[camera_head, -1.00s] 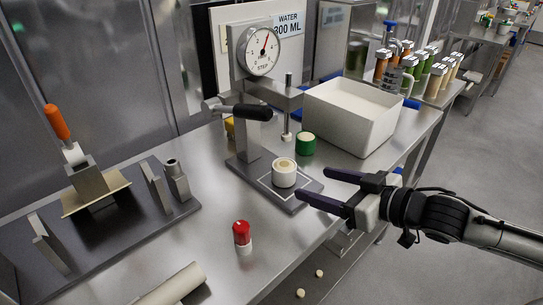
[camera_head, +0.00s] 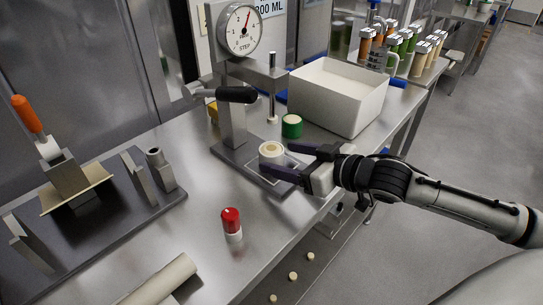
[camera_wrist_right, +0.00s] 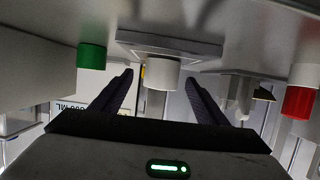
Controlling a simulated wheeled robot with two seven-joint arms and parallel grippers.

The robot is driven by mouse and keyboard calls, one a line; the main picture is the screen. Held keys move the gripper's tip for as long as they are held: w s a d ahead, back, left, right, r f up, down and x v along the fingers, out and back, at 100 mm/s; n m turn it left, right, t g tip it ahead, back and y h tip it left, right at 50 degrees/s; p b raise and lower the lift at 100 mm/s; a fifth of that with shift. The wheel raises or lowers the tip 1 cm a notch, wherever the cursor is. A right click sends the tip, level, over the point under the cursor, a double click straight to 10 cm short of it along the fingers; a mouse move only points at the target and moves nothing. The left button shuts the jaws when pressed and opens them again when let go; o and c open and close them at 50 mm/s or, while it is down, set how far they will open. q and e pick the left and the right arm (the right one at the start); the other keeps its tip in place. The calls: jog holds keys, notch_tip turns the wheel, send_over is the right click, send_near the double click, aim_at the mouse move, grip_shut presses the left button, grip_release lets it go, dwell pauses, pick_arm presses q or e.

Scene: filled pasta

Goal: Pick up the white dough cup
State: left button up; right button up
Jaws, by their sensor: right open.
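The white dough cup (camera_head: 271,153) stands upright on the square plate of the dial press, with tan dough in its top. In the right wrist view the cup (camera_wrist_right: 162,73) appears between the two fingers, a little beyond their tips. My right gripper (camera_head: 287,160) is open, its fingers pointing left at the cup, one toward its far side and one toward its near side. The right wrist view shows the open jaws (camera_wrist_right: 160,88) with nothing held. I cannot tell whether a finger touches the cup. My left gripper is not in view.
A green container (camera_head: 292,126) stands behind the cup, near a large white bin (camera_head: 338,97). The press lever (camera_head: 236,95) hangs above left. A red-capped shaker (camera_head: 231,224) stands in front, with a rolling pin (camera_head: 160,282) nearer. Dough pieces (camera_head: 293,276) lie below the table edge.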

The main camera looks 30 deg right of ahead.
aim_at(271, 154)
jog(key=shift+x, duration=2.2)
jog(key=shift+a+r, duration=0.1)
jog(key=shift+c, duration=0.3)
jog(key=c, duration=1.1)
jog(key=shift+c, duration=0.9)
jog(key=shift+r, duration=0.15)
